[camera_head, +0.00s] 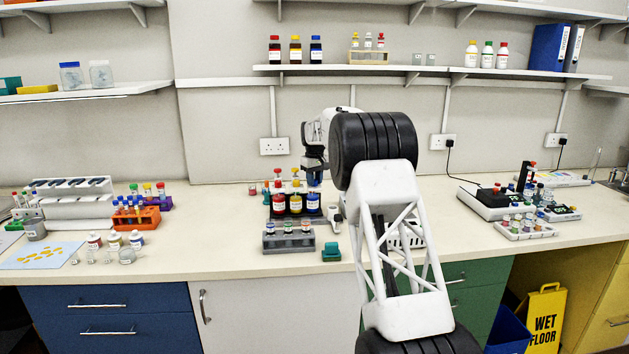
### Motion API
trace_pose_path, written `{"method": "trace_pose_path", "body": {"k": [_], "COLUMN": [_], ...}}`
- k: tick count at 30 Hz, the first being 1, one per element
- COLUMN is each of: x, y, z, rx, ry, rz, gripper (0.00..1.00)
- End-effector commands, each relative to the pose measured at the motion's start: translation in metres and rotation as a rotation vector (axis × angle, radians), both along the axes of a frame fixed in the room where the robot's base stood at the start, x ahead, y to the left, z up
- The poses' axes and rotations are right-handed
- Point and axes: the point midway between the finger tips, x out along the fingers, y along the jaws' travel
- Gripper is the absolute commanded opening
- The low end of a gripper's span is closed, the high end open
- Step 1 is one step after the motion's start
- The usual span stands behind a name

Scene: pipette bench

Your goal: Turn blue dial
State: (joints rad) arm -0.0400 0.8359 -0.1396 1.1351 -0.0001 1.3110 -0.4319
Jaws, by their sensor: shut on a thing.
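The blue dial is hard to make out. A small dark-blue part (314,178) shows at my gripper (314,183), which points down and is shut on it. Most of what is between the fingers is hidden or too small to tell. Just below is a blue bottle (313,204), at the right end of a row with a red bottle (279,205) and a yellow bottle (296,204). The tops of the red and yellow ones show; the blue one's top is hidden by my gripper.
A grey rack (289,243) of small vials stands in front of the bottles, with a green block (331,252) to its right. An orange tube rack (136,218) stands left. Bare bench lies between. A shelf (430,71) hangs above.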

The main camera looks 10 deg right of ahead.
Motion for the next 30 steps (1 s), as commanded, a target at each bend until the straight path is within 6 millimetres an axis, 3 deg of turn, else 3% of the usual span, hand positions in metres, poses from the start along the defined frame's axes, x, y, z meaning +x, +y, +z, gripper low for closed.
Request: {"method": "trace_pose_path", "body": {"k": [15, 30], "x": [0.0003, 0.0007], "y": [0.0004, 0.0005], "z": [0.0009, 0.0008], "rx": [0.001, 0.001], "ry": [-0.002, -0.003], "rz": [-0.381, -0.471], "gripper": [0.05, 0.05]}}
